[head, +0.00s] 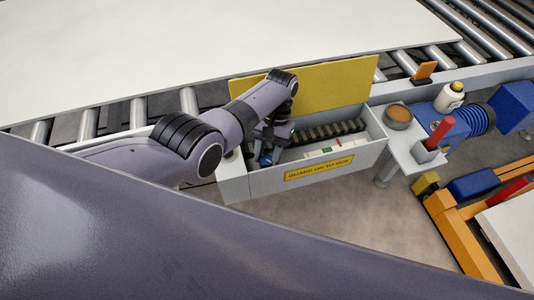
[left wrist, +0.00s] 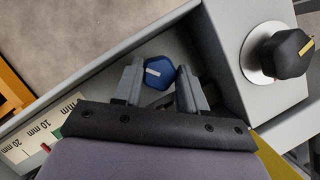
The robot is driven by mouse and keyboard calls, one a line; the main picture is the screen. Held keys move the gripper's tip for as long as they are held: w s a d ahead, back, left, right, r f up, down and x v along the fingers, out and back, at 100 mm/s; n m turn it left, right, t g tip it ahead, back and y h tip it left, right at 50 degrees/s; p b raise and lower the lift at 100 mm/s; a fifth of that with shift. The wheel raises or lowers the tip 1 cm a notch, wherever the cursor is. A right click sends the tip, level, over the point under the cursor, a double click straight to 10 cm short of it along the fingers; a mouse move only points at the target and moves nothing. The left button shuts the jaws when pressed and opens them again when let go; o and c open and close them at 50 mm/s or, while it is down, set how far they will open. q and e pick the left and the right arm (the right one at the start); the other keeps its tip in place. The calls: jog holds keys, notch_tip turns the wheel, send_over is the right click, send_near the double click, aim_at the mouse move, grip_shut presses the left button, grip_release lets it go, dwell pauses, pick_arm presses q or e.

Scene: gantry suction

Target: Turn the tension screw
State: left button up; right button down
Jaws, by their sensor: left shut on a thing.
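The tension screw shows as a blue six-sided knob with a pale mark (left wrist: 158,76) in the left wrist view, inside the grey guard box. My left gripper (left wrist: 160,85) has one finger on each side of it and is shut on it. In the head view my left gripper (head: 267,150) reaches down into the left end of the open box (head: 340,159), and its fingers and the screw are partly hidden. My right gripper is in neither view.
A yellow lid (head: 325,88) stands open behind the box. A black knob on a silver disc (left wrist: 284,52) is close beside my gripper. A scale strip (left wrist: 45,130) lies inside the box. A small shelf with a bowl (head: 398,116) is to the right.

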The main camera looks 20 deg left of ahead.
pick_arm(q)
jog(key=m+y, duration=0.1)
jog(key=m, duration=0.1)
jog(key=m+y, duration=0.1)
jog(key=m, duration=0.2)
jog(key=shift+d+t+p, duration=0.1)
jog(key=shift+t+p, duration=0.25)
jog(key=shift+t, duration=0.05)
dwell(0.3)
jog(key=o, duration=0.8)
